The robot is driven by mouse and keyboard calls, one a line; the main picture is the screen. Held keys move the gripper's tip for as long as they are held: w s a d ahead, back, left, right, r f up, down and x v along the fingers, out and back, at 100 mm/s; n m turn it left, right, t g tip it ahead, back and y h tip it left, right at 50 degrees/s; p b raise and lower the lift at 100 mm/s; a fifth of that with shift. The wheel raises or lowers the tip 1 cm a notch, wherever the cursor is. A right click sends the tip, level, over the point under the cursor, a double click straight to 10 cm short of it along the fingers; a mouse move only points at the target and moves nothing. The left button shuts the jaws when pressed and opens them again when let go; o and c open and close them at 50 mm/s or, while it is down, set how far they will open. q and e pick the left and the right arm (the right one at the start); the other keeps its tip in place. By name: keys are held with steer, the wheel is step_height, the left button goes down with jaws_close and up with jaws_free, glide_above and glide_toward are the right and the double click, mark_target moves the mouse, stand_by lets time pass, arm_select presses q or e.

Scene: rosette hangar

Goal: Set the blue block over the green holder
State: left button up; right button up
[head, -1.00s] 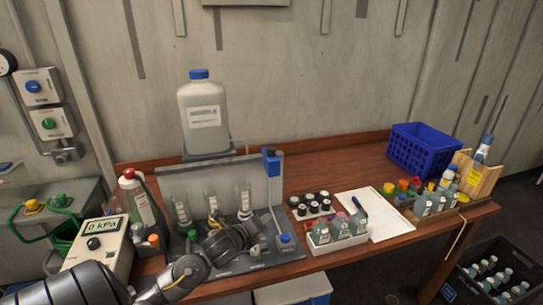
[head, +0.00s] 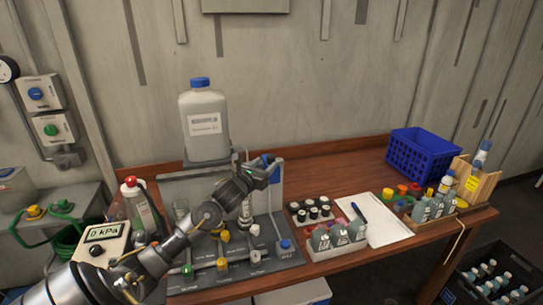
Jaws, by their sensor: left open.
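A blue block (head: 267,159) is at the top of the upright post at the right of the grey bench rig, partly hidden by my left gripper. My left gripper (head: 264,174) is open at the block, its fingers close to it. I cannot tell whether they touch. A green piece (head: 187,270), which looks like the green holder, is low at the front left of the rig. Another blue piece (head: 285,244) sits at the rig's right front. My right gripper is not in view.
A large white bottle with a blue cap (head: 205,125) stands behind the rig. My left arm crosses the rig and hides some bottles. Small bottles (head: 338,235), a white sheet (head: 385,222) and a blue crate (head: 424,153) are to the right. The back middle of the table is clear.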

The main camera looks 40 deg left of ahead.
mark_target(269, 160)
arm_select(q)
steer(key=shift+w+a+p, duration=0.25)
steer(key=shift+w+p, duration=0.1)
steer(key=shift+w, duration=0.95)
steer(key=shift+w+a+p, duration=0.2)
steer(key=shift+w+p, duration=0.15)
steer(key=shift+w, duration=0.9)
jaws_close()
